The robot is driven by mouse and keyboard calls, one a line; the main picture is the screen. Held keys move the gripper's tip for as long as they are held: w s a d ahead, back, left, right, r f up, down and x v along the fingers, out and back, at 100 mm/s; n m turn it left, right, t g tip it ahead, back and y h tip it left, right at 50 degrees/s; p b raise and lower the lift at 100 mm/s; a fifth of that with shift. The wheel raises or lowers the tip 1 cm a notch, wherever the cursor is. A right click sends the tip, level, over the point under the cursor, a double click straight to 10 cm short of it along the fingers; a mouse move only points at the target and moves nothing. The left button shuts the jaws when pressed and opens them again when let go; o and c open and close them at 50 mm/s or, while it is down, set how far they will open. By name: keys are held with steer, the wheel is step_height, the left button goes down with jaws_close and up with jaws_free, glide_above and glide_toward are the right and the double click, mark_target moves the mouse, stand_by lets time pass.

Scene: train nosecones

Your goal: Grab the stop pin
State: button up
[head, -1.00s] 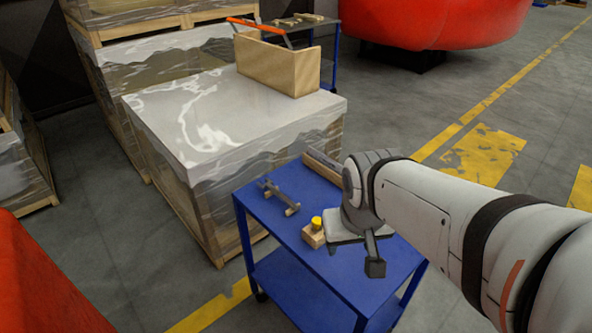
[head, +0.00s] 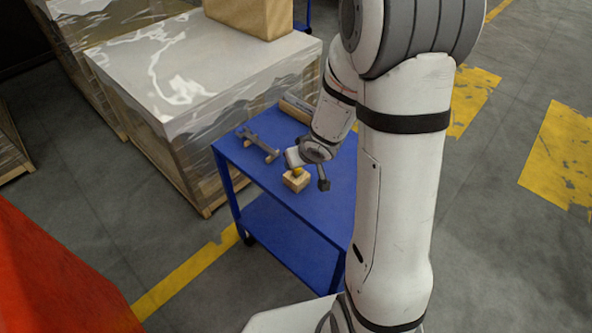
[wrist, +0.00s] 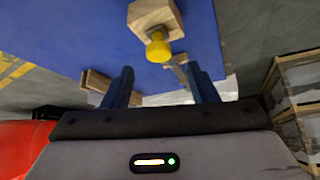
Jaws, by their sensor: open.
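The stop pin appears as a yellow round knob (head: 298,170) on a small wooden block (head: 295,182) on the blue cart's top. In the wrist view the yellow knob (wrist: 158,50) points toward me from its wooden block (wrist: 155,18), ahead of my jaws and about level with the middle between them. My gripper (wrist: 162,80) is open, with two dark blue fingers apart and nothing between them touching. In the head view my gripper (head: 294,158) is just above and beside the knob; its fingertips are hard to make out there.
The blue cart (head: 252,182) also carries a grey wrench (head: 257,144) resting on wooden supports and a long wooden piece (head: 297,108) at the back. A plastic-wrapped pallet stack (head: 190,90) stands behind the cart. A red object (head: 60,280) is at lower left.

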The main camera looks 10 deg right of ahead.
mark_target(297, 174)
steer(key=b+x, duration=0.1)
steer(key=x, duration=0.1)
steer(key=b+x, duration=0.2)
steer(key=x, duration=0.1)
steer(key=shift+s+d+f, duration=0.1)
steer(key=shift+s+f, duration=0.1)
steer(key=shift+f, duration=0.1)
steer(key=shift+w+f, duration=0.25)
steer(key=shift+r, duration=0.1)
steer(key=shift+c, duration=0.3)
steer(key=c, duration=1)
steer(key=shift+o, duration=0.2)
